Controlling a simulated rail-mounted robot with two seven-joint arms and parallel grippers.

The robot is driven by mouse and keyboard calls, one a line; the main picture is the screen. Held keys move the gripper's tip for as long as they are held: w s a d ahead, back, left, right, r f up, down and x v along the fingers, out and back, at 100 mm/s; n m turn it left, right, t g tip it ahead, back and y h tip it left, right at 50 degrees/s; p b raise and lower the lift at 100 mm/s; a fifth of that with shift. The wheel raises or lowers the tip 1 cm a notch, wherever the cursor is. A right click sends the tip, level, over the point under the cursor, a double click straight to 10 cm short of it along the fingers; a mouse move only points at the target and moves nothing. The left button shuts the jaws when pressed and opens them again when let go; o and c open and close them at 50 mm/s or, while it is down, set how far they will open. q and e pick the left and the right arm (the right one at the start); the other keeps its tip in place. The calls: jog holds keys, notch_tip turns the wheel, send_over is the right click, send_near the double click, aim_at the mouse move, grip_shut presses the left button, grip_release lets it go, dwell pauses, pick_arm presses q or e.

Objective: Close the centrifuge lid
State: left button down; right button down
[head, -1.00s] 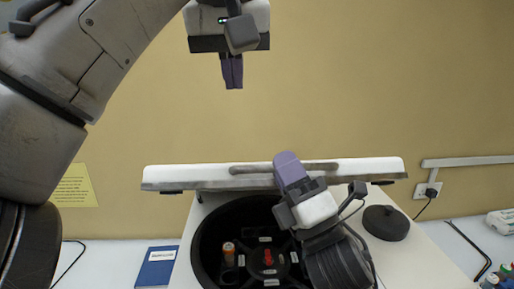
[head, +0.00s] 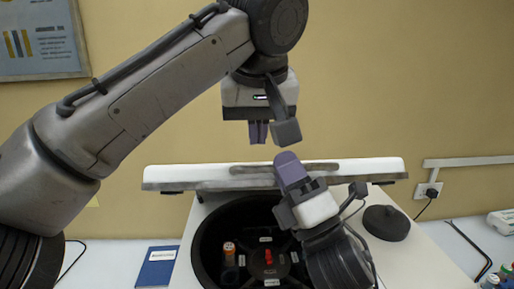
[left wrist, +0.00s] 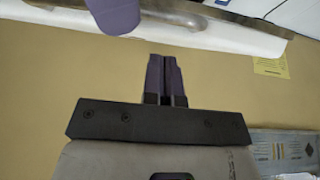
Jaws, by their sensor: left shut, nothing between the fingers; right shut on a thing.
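The centrifuge lid (head: 365,168) stands raised behind the open bowl of the centrifuge (head: 208,225), its pale edge and long handle strip facing me. My right gripper (head: 287,162) is at the middle of this edge, shut on the lid; the exact grip is partly hidden by its own fingers. My left gripper (head: 258,142) points down just above the lid, shut and empty, apart from it. In the left wrist view its fingers (left wrist: 164,62) are together, with the lid (left wrist: 220,45) and a right gripper finger (left wrist: 115,14) near the top.
An orange-capped tube (head: 229,249) stands in the rotor, which has a red centre knob (head: 268,256). A dark round knob (head: 386,222) lies right of the bowl. A blue booklet (head: 156,268) is at left. A black hex key (head: 472,248) and capped bottles (head: 495,278) are at right.

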aim_at(258, 166)
pick_arm(q)
jog(key=shift+s+f, duration=0.25)
jog(key=shift+f, duration=0.45)
jog(key=shift+s+f, duration=0.25)
jog(key=shift+f, duration=0.4)
pick_arm(e)
jog(key=shift+f, duration=0.1)
pick_arm(q)
jog(key=shift+f, duration=0.1)
